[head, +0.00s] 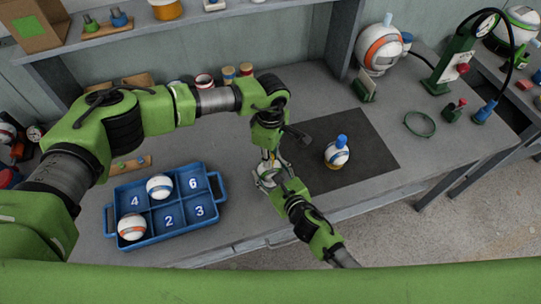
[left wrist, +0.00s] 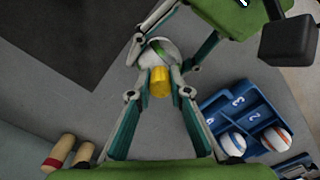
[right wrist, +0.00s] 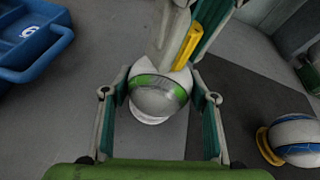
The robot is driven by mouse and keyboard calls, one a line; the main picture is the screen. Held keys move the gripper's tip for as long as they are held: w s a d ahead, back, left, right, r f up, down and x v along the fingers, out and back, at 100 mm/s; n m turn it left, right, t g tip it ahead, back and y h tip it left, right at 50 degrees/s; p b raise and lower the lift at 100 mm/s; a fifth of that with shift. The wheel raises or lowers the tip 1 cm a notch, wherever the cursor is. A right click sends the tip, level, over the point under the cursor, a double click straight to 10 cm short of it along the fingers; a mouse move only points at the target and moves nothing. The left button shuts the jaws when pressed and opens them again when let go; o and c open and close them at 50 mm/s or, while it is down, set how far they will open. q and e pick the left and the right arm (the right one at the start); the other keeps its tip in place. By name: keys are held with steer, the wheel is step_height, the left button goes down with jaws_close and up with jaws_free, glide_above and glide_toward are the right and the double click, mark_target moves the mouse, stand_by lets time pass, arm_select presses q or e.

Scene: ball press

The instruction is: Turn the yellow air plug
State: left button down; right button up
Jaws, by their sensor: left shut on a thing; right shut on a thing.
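A white ball with a green band (head: 265,180) is near the front of the bench, left of the dark mat. It also shows in the left wrist view (left wrist: 152,50) and the right wrist view (right wrist: 158,95). My right gripper (right wrist: 158,108) is shut on the ball, one finger on each side. A yellow air plug (left wrist: 159,83) sticks out of the ball and shows as a yellow bar in the right wrist view (right wrist: 187,47). My left gripper (left wrist: 160,90) is shut on the plug. In the head view, the grippers partly hide the ball and plug.
A blue tray (head: 226,188) with numbered compartments holds two balls at left. On the dark mat (head: 375,143), a ball with a blue plug (head: 337,154) sits on a yellow ring. A green pump with a gauge (head: 457,55) and an orange-banded ball (head: 380,48) stand at the back right.

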arm_select(q)
steer(key=shift+d+r+m, duration=0.1)
steer(key=shift+r+m, duration=0.05)
steer(key=shift+m, duration=0.8)
steer(key=shift+d+r+m, duration=0.1)
steer(key=shift+r+m, duration=0.05)
steer(key=shift+m, duration=0.8)
arm_select(e)
steer(key=shift+s+d+f, duration=0.15)
steer(key=shift+s+f, duration=0.1)
steer(key=shift+f, duration=0.2)
arm_select(q)
steer(key=shift+w, duration=0.1)
steer(key=c, duration=1.9)
jaws_free()
steer(key=shift+a+f, duration=0.15)
arm_select(e)
steer(key=shift+r, duration=0.1)
steer(key=shift+w+r, duration=0.15)
steer(key=shift+r, duration=0.1)
arm_select(q)
step_height(320, 180, up, 12)
steer(key=shift+r, duration=0.1)
